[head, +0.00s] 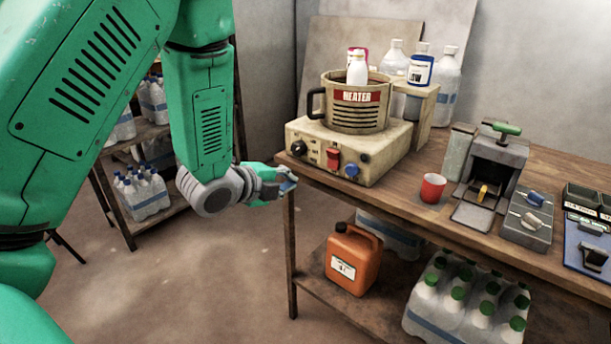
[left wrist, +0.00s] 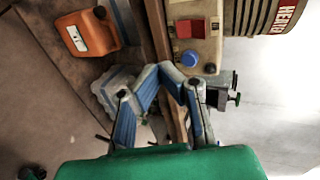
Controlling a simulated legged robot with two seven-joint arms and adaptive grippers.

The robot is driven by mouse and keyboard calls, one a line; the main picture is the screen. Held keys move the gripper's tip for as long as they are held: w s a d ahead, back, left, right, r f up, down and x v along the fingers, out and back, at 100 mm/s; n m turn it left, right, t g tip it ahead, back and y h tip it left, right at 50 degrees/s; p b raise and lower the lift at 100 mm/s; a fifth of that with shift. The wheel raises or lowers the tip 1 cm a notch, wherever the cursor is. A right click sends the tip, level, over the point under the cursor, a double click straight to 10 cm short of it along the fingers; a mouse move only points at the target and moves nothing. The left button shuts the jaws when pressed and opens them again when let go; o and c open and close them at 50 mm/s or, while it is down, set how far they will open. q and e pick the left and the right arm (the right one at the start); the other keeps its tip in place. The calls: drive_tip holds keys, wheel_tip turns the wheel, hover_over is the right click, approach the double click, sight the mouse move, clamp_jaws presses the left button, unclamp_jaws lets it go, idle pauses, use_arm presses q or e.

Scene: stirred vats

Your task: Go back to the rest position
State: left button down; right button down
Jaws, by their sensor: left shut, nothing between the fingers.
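My left gripper (head: 287,182) is in front of the table's left corner in the head view, close to the table edge and below the heater base. In the left wrist view its blue-padded fingers (left wrist: 168,80) come together at their tips, shut with nothing between them. The heater pot (head: 357,103) stands on its cream base (head: 354,150), with a white bottle in it. The base has a red switch and a blue knob. My right gripper shows in neither view.
The wooden table (head: 405,205) carries a red cup (head: 432,188), a grey device (head: 494,170) and a blue-labelled jar (head: 420,70). An orange canister (head: 353,258) and green-capped bottles (head: 467,300) sit on its lower shelf. A bottle rack (head: 140,180) stands at left. The floor between is clear.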

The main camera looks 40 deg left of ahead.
use_arm(q)
drive_tip(key=s+d+f+n+g+y, duration=0.1)
drive_tip(key=s+d+f+n+g, duration=0.3)
drive_tip(key=s+f, duration=0.45)
drive_tip(key=s+d+f+n+g, duration=0.25)
drive_tip(key=s+f+n, duration=0.35)
drive_tip(key=f, duration=0.5)
drive_tip(key=s+d+f+n+g, duration=0.1)
drive_tip(key=s+f+n+g, duration=0.2)
drive_tip(key=s, duration=0.5)
drive_tip(key=s+d+f+n+g, duration=0.2)
drive_tip(key=s+f+n, duration=0.3)
drive_tip(key=s, duration=0.3)
drive_tip(key=shift+s+d+f+g, duration=0.2)
drive_tip(key=shift+s+d+g, duration=0.05)
drive_tip(key=shift+g, duration=0.3)
drive_tip(key=shift+w, duration=0.15)
